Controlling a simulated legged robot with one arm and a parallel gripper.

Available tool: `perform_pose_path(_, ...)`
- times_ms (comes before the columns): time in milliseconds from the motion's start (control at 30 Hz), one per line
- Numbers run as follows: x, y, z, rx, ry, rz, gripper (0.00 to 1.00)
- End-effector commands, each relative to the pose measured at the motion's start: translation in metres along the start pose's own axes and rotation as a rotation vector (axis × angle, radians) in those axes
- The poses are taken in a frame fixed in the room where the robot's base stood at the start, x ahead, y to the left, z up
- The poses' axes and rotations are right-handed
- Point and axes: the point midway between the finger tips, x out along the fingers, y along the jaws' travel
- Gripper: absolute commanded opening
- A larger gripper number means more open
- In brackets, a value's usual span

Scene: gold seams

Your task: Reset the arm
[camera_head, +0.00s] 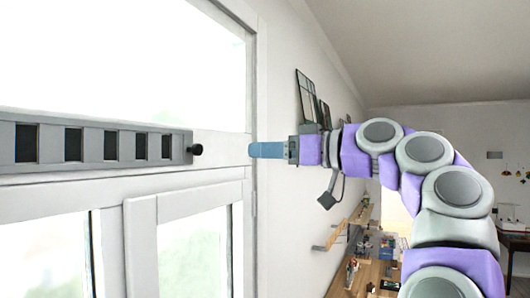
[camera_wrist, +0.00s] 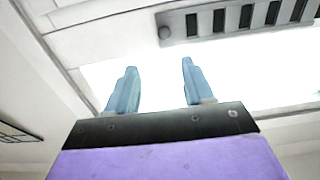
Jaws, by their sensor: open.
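My arm (camera_head: 423,152), purple and grey, reaches from the lower right up and across to the left in the head view. My gripper (camera_head: 252,150) points left toward the white window frame. In the wrist view my gripper (camera_wrist: 156,72) shows two blue fingers spread apart with nothing between them. A grey slotted bar (camera_head: 95,143) with a black knob (camera_head: 196,149) at its end lies across the window, left of my fingertips and apart from them. The same bar (camera_wrist: 235,20) shows at the upper right of the wrist view, beyond the fingers.
A white window frame (camera_head: 258,90) stands close to my fingertips. Dark framed pictures (camera_head: 307,97) hang on the wall behind the gripper. A wooden table or shelf (camera_head: 375,272) with small items is below the arm. A dark desk (camera_head: 518,236) stands at the far right.

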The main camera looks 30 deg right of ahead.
Motion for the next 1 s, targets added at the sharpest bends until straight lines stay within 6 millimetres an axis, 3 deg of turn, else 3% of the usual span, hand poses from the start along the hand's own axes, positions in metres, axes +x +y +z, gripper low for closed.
perform_pose_path(367, 0.001, -0.001, 0.001, 0.002, -0.002, -0.002, 0.52)
perform_pose_path(567, 0.024, -0.025, 0.027, 0.053, -0.085, -0.054, 0.52)
perform_pose_path(767, 0.063, -0.081, 0.091, 0.151, -0.279, -0.125, 0.52)
perform_pose_path(1000, 0.084, -0.148, 0.192, 0.244, -0.554, -0.147, 0.52)
